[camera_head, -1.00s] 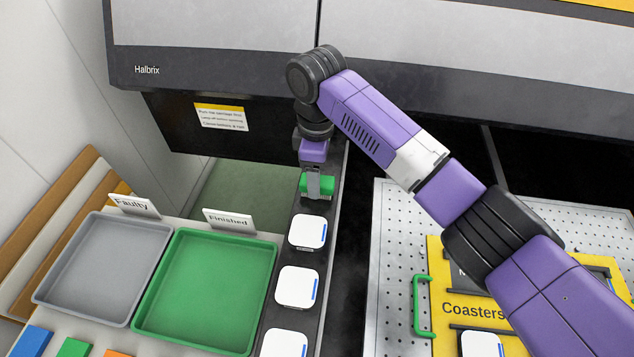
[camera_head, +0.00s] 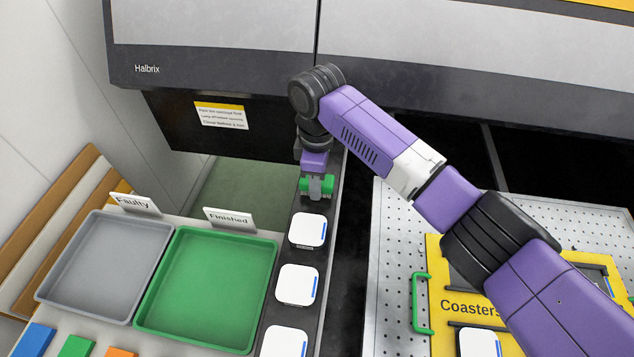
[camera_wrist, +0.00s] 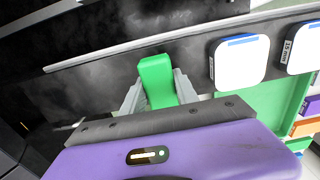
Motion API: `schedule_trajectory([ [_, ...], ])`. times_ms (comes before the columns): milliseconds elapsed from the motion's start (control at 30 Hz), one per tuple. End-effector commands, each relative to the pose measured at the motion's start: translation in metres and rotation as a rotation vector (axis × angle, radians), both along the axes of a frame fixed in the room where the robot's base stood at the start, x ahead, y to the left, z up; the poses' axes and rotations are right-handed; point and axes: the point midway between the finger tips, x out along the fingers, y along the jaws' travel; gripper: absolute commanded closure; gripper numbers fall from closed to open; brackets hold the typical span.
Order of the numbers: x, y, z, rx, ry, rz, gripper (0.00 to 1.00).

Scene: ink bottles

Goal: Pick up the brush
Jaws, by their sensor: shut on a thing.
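The brush shows as a green block (camera_head: 328,187) at the far end of the dark conveyor strip, beyond the row of white coasters. In the wrist view the green block (camera_wrist: 157,72) stands between my two grey fingers; no bristles show. My gripper (camera_head: 316,190) points down and is shut on the brush, with green showing on both sides of the fingers. In the wrist view my gripper (camera_wrist: 158,92) has one finger on each side of the block. The brush's underside is hidden, so I cannot tell whether it touches the strip.
White coasters (camera_head: 306,231) lie in a row on the strip (camera_head: 272,318). A grey tray (camera_head: 68,308) labelled Faulty and a green tray (camera_head: 172,335) labelled Finished stand at left. A dark machine housing (camera_head: 215,70) overhangs behind. A yellow coaster fixture (camera_head: 440,262) sits at right.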

Motion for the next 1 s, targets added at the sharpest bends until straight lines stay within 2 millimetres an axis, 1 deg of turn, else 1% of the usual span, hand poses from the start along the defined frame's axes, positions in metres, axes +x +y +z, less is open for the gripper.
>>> schedule_trajectory([
  [167,0.001,0.0,0.004,0.001,-0.001,0.0,1.0],
  [267,0.001,0.0,0.01,0.002,-0.002,0.0,1.0],
  [367,0.001,0.001,0.022,0.001,-0.003,0.001,1.0],
  [433,0.001,0.001,0.034,0.002,-0.004,0.001,1.0],
  [567,0.001,0.001,0.065,0.002,-0.006,0.001,1.0],
  [767,0.001,0.001,0.124,0.002,-0.005,0.002,1.0],
  [800,0.002,0.0,0.137,0.0,-0.007,0.0,1.0],
  [900,0.002,-0.001,0.161,-0.002,-0.006,0.0,1.0],
  [1000,0.001,-0.001,0.178,-0.002,-0.004,0.0,1.0],
])
